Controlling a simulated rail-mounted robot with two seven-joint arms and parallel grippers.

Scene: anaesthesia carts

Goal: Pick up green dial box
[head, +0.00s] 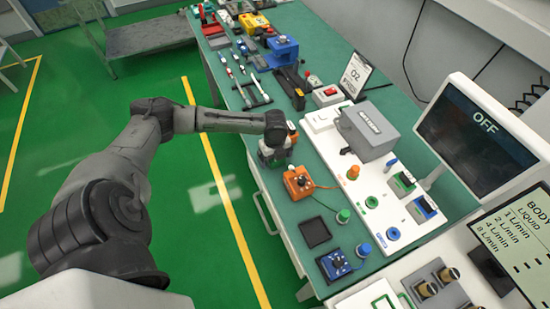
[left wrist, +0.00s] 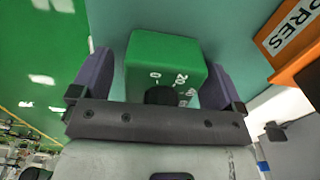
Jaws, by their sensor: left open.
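The green dial box (left wrist: 160,62) is in the left wrist view, with white marks and a dark dial on its face. My left gripper (left wrist: 158,82) is open, with one dark purple finger on each side of the box. Small gaps or contact at the fingers cannot be told apart. In the head view my left gripper (head: 273,152) is at the near-left edge of the green bench, pointing down, and hides most of the box. My right gripper is not in view.
An orange dial box (head: 298,182) with a cable stands close by on the bench (head: 318,207). A blue dial box (head: 336,264) and a dark square pad (head: 315,232) are nearer. A white panel with a grey box (head: 370,130) and a monitor (head: 475,135) stand to the right.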

